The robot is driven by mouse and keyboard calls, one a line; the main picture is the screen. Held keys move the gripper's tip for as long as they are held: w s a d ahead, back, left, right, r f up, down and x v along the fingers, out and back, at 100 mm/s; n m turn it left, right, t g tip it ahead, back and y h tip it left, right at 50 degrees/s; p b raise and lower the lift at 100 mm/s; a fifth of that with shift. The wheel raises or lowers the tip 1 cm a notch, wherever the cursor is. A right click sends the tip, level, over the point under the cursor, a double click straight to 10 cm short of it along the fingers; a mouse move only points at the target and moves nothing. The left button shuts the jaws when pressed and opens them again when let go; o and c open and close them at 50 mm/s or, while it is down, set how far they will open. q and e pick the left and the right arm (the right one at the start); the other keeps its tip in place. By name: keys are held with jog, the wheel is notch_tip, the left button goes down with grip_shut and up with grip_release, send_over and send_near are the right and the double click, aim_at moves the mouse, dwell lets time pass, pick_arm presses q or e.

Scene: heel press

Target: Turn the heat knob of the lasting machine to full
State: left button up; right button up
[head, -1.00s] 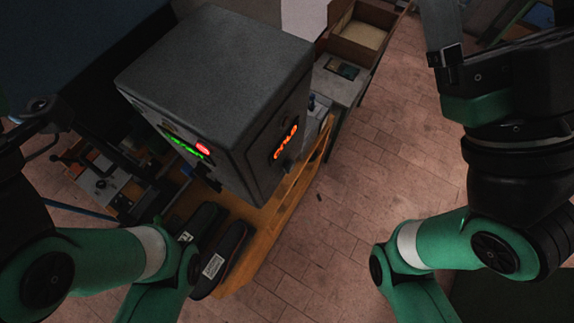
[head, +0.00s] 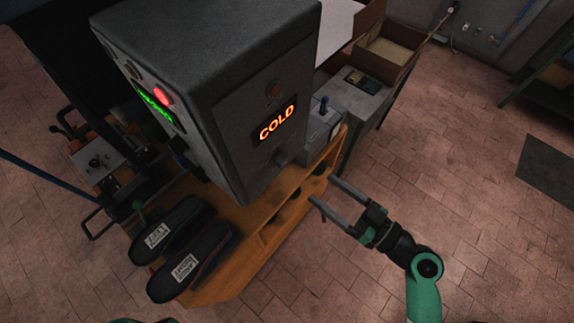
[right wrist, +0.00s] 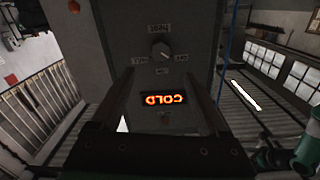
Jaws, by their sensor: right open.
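The lasting machine (head: 232,80) is a large grey box with a lit orange COLD display (head: 277,123) on its right-hand face. The heat knob (head: 281,158) is a small dark knob below that display. In the right wrist view the scene is upside down, and the knob (right wrist: 161,50) shows above the display (right wrist: 164,98), with small labels around it that I cannot read surely. My right gripper (head: 322,190) is open and empty, its fingers pointing toward the machine, apart from the knob and to its lower right. My left gripper is out of view.
Two dark shoe forms with white labels (head: 183,267) lie on the wooden bench (head: 225,285) under the machine. A small grey box with a blue-topped lever (head: 323,107) stands right of the machine. An open cardboard box (head: 388,53) is behind.

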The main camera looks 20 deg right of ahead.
aim_at(286, 162)
jog(key=p+x, duration=0.2)
jog(key=x, duration=0.8)
jog(key=shift+w+a+r, duration=0.1)
jog(key=shift+w+a, duration=0.05)
jog(key=shift+w, duration=0.1)
jog(key=shift+w+a, duration=0.2)
jog(key=shift+w, duration=0.2)
grip_shut()
